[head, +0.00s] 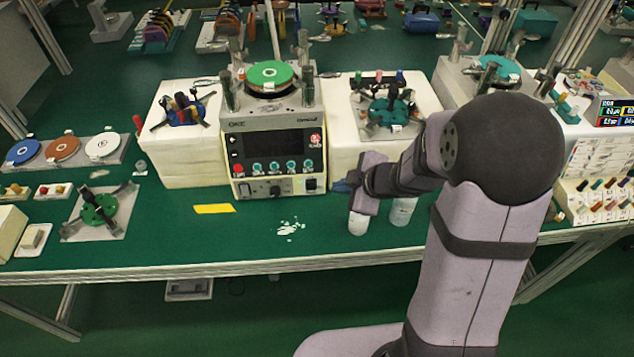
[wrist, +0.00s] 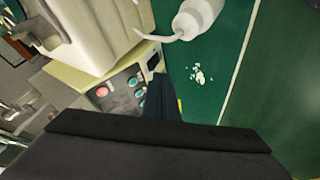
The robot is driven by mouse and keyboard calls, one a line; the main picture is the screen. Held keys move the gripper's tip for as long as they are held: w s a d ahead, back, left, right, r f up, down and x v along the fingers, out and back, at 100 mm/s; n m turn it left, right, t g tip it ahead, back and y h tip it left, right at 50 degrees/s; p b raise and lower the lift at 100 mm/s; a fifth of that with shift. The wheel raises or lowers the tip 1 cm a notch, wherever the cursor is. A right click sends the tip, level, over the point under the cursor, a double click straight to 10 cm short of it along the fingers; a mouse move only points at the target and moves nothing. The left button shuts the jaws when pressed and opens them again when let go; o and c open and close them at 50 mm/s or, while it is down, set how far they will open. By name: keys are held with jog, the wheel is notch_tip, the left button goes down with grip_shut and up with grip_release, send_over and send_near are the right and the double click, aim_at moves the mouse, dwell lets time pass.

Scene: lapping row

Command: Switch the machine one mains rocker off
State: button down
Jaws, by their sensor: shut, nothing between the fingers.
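The machine with the front control panel (head: 275,150) stands at the centre of the bench in the head view. A dark rocker (head: 311,184) sits at the panel's lower right. What looks like the same rocker shows as a black square in the wrist view (wrist: 155,62); which way it is tipped is too small to tell. My gripper (head: 343,187) is shut and empty, just right of the panel's lower right corner. In the wrist view its dark fingers (wrist: 160,98) point towards the panel and cover part of it. I cannot see any contact with the rocker.
A red button (head: 239,169) and several teal knobs (head: 274,166) share the panel. A white bottle (head: 358,222) stands under my gripper; a bottle with a bent nozzle (wrist: 195,18) shows in the wrist view. A yellow strip (head: 214,208) and white spill (head: 290,229) lie on the bench.

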aim_at(311, 186)
jog(key=shift+s+a+f+n+g+y, duration=0.2)
jog(key=shift+s+a+f+n, duration=0.1)
jog(key=shift+s, duration=0.2)
jog(key=shift+s+a+f+n+g+y, duration=0.1)
jog(key=shift+s+a+f+n+g, duration=0.15)
jog(key=shift+s, duration=0.25)
jog(key=shift+a, duration=0.1)
jog(key=b+x, duration=0.3)
jog(key=x, duration=0.7)
jog(key=shift+w+f, duration=0.15)
jog(key=shift+f, duration=0.1)
jog(key=shift+w+r+p, duration=0.3)
jog(key=shift+w+p, duration=0.1)
jog(key=shift+w, duration=0.15)
jog(key=shift+w+r+p, duration=0.25)
jog(key=shift+w+p, duration=0.15)
jog(key=shift+w, duration=0.15)
jog(key=shift+w+p, duration=0.35)
jog(key=shift+w, duration=0.5)
jog(key=shift+r, duration=0.1)
